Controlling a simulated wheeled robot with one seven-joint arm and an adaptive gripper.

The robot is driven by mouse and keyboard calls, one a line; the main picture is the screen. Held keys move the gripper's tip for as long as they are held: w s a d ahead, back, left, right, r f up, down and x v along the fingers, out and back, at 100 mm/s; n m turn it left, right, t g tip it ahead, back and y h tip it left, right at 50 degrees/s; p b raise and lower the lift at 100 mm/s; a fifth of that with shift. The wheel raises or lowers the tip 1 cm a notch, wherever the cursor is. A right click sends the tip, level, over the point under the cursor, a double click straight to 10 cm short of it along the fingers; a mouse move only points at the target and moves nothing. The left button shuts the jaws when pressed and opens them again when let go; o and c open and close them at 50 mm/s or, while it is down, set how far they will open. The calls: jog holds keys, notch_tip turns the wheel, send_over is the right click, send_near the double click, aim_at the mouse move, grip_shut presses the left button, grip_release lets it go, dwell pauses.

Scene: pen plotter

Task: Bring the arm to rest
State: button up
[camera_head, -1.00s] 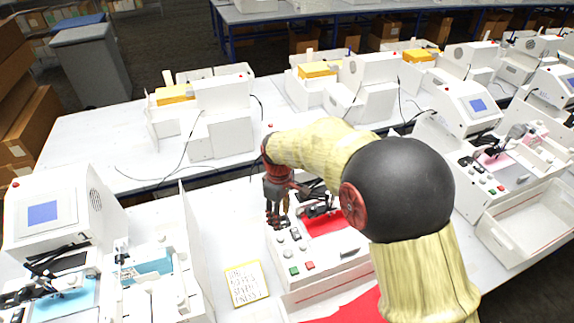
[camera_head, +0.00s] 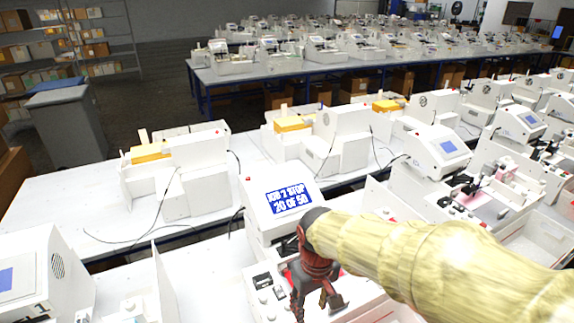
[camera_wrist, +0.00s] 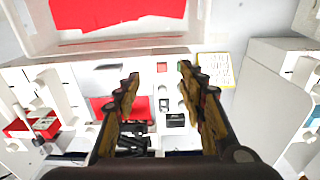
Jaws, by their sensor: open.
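My gripper (camera_head: 317,303) hangs from my cream-sleeved arm over the control panel of the middle pen plotter. Its two fingers are apart and nothing is between them. In the wrist view the open fingers (camera_wrist: 159,76) point toward the panel's front edge, with a red button (camera_wrist: 162,67) and black switches (camera_wrist: 174,120) showing in the gap. The plotter's blue screen (camera_head: 289,199) reads "JOB 2 STOP 20 OF 50". My arm covers the plotter's right part in the head view.
A white tray with a red sheet (camera_wrist: 110,12) lies at the plotter's front. A yellow-edged note (camera_wrist: 217,68) lies beside the panel. Other plotters stand close on the left (camera_head: 50,268) and right (camera_head: 438,150). A rear table holds machines with yellow parts (camera_head: 150,152).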

jog(key=s+d+r+m+t+b, duration=0.2)
jog(key=s+d+m+t+b, duration=0.3)
jog(key=s+d+b, duration=0.3)
jog(key=shift+s+d+r+b, duration=0.35)
jog(key=shift+s+d, duration=1.55)
jog(key=shift+d, duration=0.8)
